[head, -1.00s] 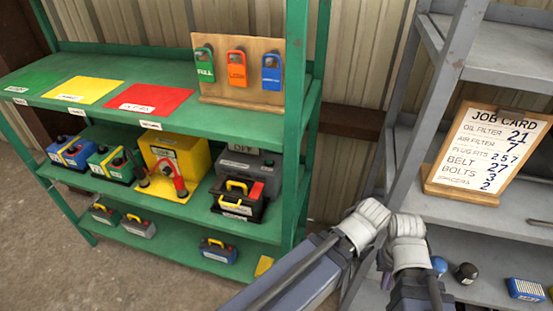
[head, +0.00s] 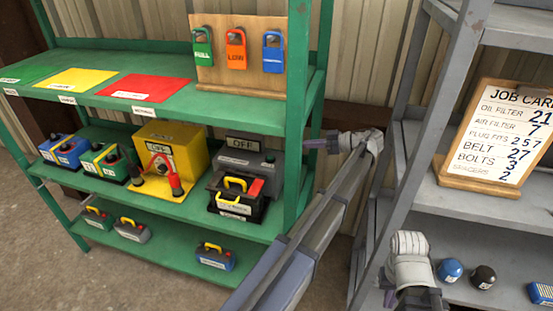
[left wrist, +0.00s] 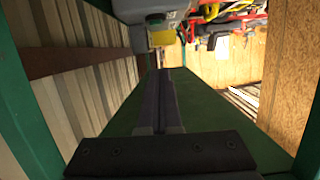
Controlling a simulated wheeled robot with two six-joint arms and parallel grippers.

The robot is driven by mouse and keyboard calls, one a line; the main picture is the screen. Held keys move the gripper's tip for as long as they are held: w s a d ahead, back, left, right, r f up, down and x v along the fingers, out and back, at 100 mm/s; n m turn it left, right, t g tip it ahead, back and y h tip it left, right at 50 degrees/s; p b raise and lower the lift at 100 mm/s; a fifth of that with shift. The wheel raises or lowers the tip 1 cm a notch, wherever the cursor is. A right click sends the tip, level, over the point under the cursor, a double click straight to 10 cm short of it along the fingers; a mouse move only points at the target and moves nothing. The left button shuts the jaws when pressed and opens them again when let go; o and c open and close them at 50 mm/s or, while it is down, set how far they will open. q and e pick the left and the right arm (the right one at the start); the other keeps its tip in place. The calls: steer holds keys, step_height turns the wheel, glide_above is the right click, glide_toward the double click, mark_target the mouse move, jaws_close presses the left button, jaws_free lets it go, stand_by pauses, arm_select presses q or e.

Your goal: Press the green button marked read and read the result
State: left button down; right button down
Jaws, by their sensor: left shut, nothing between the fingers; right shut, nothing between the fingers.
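Two devices on the middle shelf of the green rack show an OFF sign: a yellow box (head: 188,150) with red and black clamps in front, and a grey box (head: 262,172) to its right. My left gripper (head: 318,143) is shut and empty at the rack's right end, pointing left, partly behind the green post. In the left wrist view the shut fingers (left wrist: 166,100) point toward the grey box (left wrist: 150,10), which appears upside down, still apart from it. My right gripper (head: 389,297) is shut, low by the grey rack.
A black battery (head: 225,205) with a yellow handle stands before the grey box. More batteries stand left and below. The green post (head: 298,120) stands close to my left gripper.

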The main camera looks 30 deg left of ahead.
arm_select(q)
steer(key=shift+w+a+r, duration=0.1)
steer(key=shift+a+r, duration=0.05)
steer(key=shift+r, duration=0.05)
steer(key=b, duration=0.3)
glide_above(276, 161)
steer(key=f, duration=0.3)
steer(key=shift+s, duration=0.2)
steer(key=shift+w+f+b, duration=0.1)
steer(key=shift+f+b, duration=0.55)
steer(key=shift+f, duration=0.05)
steer(key=shift+f+b, duration=1.05)
steer(key=shift+f, duration=0.05)
